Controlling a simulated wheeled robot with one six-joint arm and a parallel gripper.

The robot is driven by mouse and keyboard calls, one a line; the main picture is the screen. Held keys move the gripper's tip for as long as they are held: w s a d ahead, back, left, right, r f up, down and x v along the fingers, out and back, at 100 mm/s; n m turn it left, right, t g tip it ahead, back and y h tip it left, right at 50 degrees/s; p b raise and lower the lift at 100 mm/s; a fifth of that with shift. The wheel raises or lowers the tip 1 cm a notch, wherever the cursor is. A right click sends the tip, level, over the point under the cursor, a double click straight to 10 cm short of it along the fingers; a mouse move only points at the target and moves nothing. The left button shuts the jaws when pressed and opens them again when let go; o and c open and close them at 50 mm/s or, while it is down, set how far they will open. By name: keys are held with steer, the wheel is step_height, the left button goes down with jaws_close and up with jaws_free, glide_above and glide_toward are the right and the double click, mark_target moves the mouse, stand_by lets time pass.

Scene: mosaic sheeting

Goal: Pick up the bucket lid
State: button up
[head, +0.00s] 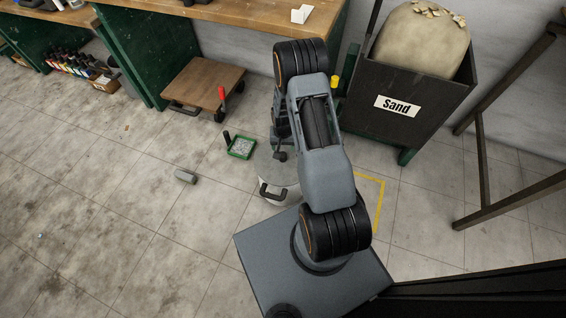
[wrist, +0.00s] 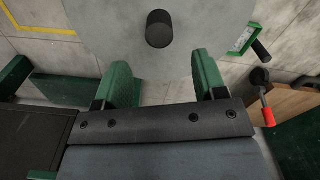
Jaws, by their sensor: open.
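The bucket lid is a grey round disc with a black handle. In the head view the lid (head: 268,166) sits on a pale bucket (head: 283,196), partly hidden by my arm. In the wrist view the lid (wrist: 108,25) fills the top middle, with its black handle (wrist: 159,28) standing up from it. My gripper (wrist: 162,65) is open and empty, its two green fingers apart at the lid's near edge. The handle is beyond the fingertips in the picture, lined up with the gap between them. I cannot tell the height of the fingers above the lid.
A green tray (head: 240,148) with grey pieces lies on the floor behind the bucket. A wooden dolly (head: 205,83), a sand bin (head: 415,130) and a workbench (head: 235,10) stand behind. A small grey block (head: 185,177) lies left. Left floor is mostly clear.

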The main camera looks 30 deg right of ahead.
mark_target(283, 154)
steer(key=shift+s+f+b, duration=0.15)
steer(key=shift+f+b, duration=1.3)
steer(key=shift+f, duration=2.2)
steer(key=shift+r, duration=0.1)
jaws_close()
steer(key=shift+r+p, duration=0.3)
steer(key=shift+r, duration=0.1)
step_height(283, 154, up, 2)
steer(key=shift+r+p, duration=0.2)
steer(key=shift+p, duration=0.5)
steer(key=w+a+r+p, duration=0.4)
steer(key=a+r, duration=0.5)
steer(key=a, duration=0.4)
steer(key=shift+w+r, duration=0.4)
steer(key=shift+w, duration=0.2)
steer(key=shift+a, duration=0.1)
